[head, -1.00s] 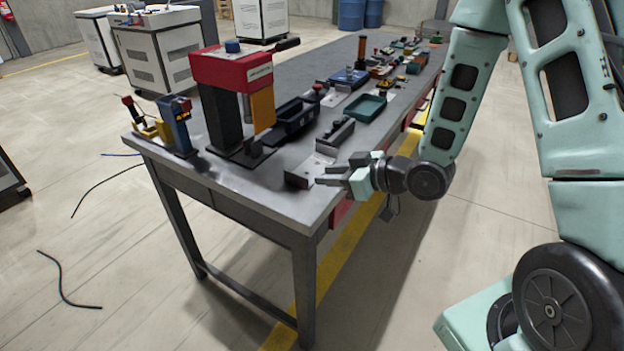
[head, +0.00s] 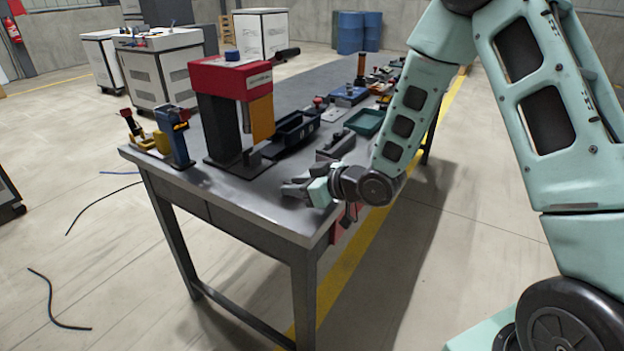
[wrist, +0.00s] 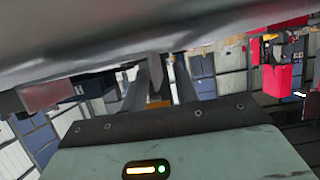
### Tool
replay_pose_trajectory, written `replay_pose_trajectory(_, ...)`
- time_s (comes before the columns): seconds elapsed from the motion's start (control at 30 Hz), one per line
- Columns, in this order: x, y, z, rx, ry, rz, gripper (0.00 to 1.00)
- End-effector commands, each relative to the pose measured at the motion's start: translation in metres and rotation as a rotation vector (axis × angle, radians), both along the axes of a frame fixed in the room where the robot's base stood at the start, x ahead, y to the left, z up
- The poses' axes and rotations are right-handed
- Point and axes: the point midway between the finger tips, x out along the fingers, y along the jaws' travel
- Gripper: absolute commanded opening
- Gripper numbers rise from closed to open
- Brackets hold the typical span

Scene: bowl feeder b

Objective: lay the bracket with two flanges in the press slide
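The red press (head: 222,78) stands near the table's left end, with an orange panel (head: 262,118) at its front and a dark base plate (head: 232,167) with a small block on it. I cannot make out the slide's seat clearly. My gripper (head: 292,187) is low over the near edge of the table, right of and nearer than the press. In the wrist view its two dark fingers (wrist: 160,80) stand apart with a gap. A small grey piece (wrist: 156,72) shows between the tips; I cannot tell whether it is the bracket. No two-flanged bracket is clearly recognisable.
A black bin (head: 291,133) and a green tray (head: 365,122) stand behind my gripper, with a grey block (head: 335,145) nearer. A blue fixture (head: 178,140) and a yellow one (head: 140,141) stand left of the press. The tabletop's front left (head: 240,200) is bare.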

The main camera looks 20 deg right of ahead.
Motion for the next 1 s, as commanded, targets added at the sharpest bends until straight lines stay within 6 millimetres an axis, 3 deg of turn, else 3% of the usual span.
replay_pose_trajectory(0.3, 0.005, 0.004, -0.003, -0.001, 0.0, 0.0, 0.29)
replay_pose_trajectory(0.4, 0.005, 0.004, -0.003, -0.001, -0.001, 0.0, 0.01)
replay_pose_trajectory(0.43, 0.005, 0.004, -0.003, -0.001, -0.001, 0.0, 0.0)
replay_pose_trajectory(0.77, 0.005, 0.003, -0.001, 0.0, -0.001, 0.0, 0.0)
replay_pose_trajectory(0.87, 0.005, 0.003, 0.006, -0.001, -0.003, 0.0, 0.0)
replay_pose_trajectory(1.0, 0.006, 0.003, 0.03, -0.002, -0.007, -0.001, 0.0)
